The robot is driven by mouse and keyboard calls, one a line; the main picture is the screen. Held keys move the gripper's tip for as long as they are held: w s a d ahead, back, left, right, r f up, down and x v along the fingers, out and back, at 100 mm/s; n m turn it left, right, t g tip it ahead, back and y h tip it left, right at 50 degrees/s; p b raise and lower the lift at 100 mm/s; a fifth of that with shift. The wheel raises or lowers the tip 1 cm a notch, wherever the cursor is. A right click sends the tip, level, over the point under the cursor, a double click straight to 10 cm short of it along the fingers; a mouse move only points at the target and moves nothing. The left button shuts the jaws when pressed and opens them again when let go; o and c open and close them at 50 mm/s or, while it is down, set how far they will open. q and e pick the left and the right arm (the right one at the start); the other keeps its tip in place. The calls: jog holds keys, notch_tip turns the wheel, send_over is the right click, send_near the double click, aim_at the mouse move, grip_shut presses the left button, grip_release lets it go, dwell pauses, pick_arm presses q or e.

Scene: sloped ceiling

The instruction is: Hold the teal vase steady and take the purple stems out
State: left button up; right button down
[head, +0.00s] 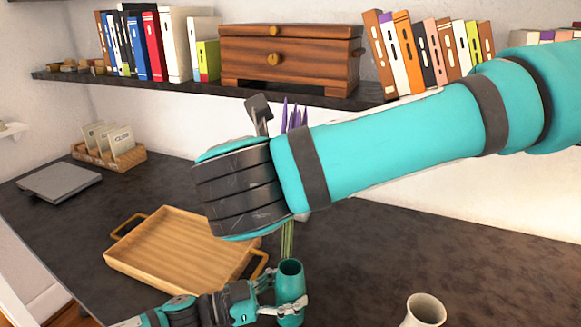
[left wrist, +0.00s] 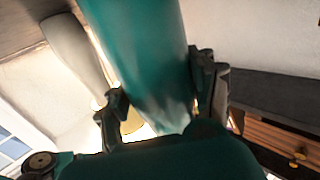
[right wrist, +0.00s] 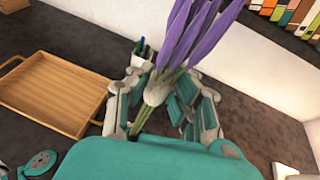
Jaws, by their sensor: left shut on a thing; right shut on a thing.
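The teal vase (head: 290,285) stands upright on the dark counter at the bottom middle of the head view. My left gripper (head: 275,300) is shut around its side, and the left wrist view shows the vase (left wrist: 145,60) between the fingers. My right gripper (right wrist: 165,108) is shut on the purple stems (right wrist: 185,40), a bundle with purple tops. In the head view my right arm hides that gripper and the middle of the stems. Purple tips (head: 291,115) show above it, and green lower stalks (head: 288,240) show right above the vase mouth. Whether their ends are inside is unclear.
A wooden tray (head: 180,262) lies left of the vase. A cream cup (head: 426,308) stands to the right. A card holder (head: 108,155) and a grey flat slab (head: 58,182) are at the far left. A shelf (head: 180,84) with books and a wooden chest (head: 290,60) runs above.

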pick_arm(q)
jog(key=shift+r, duration=0.25)
jog(key=o, duration=1.5)
jog(key=v, duration=1.2)
jog(key=shift+f, duration=0.1)
